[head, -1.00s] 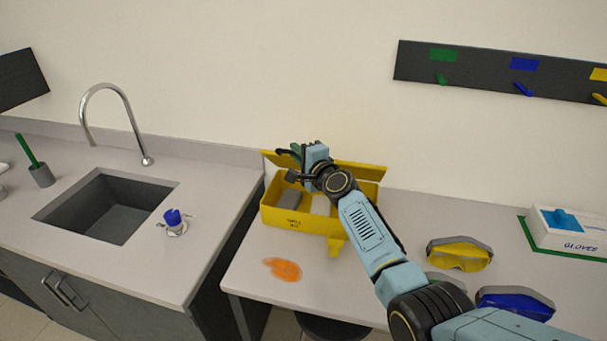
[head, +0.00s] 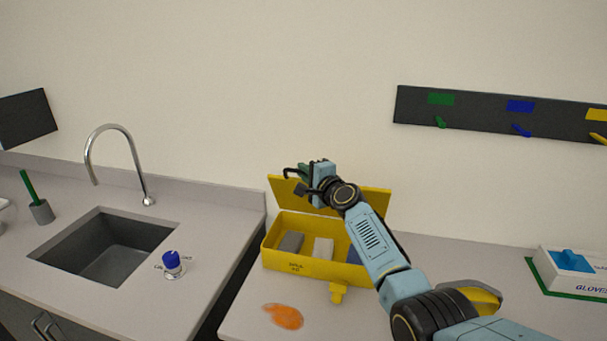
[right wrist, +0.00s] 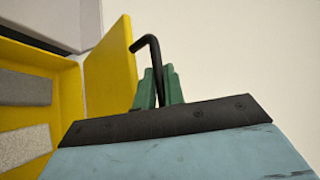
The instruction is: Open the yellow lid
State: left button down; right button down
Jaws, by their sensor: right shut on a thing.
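The yellow lid (head: 372,200) stands raised along the back of the yellow box (head: 300,264), and the box is open. In the right wrist view the lid (right wrist: 112,75) stands up at the left of the fingers. My right gripper (head: 305,171) is at the lid's upper edge. Its green fingers (right wrist: 158,88) are shut on a black bent bar (right wrist: 152,48), whose tip appears to meet the lid's edge. Whether the bar is fixed to the lid I cannot tell. My right forearm hides the box's right end. My left gripper is not in view.
The box holds a dark grey block (head: 291,242), a pale block (head: 323,248) and something blue. An orange spill (head: 284,316) lies in front. A sink (head: 110,245) is at left, a glove box (head: 580,278) at right. The wall rack (head: 480,112) hangs above.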

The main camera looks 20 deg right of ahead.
jog(key=c, duration=1.5)
grip_release()
jog(key=shift+s, duration=0.1)
jog(key=shift+p+v, duration=1.9)
jog(key=shift+v, duration=4.7)
jog(key=shift+a, duration=0.1)
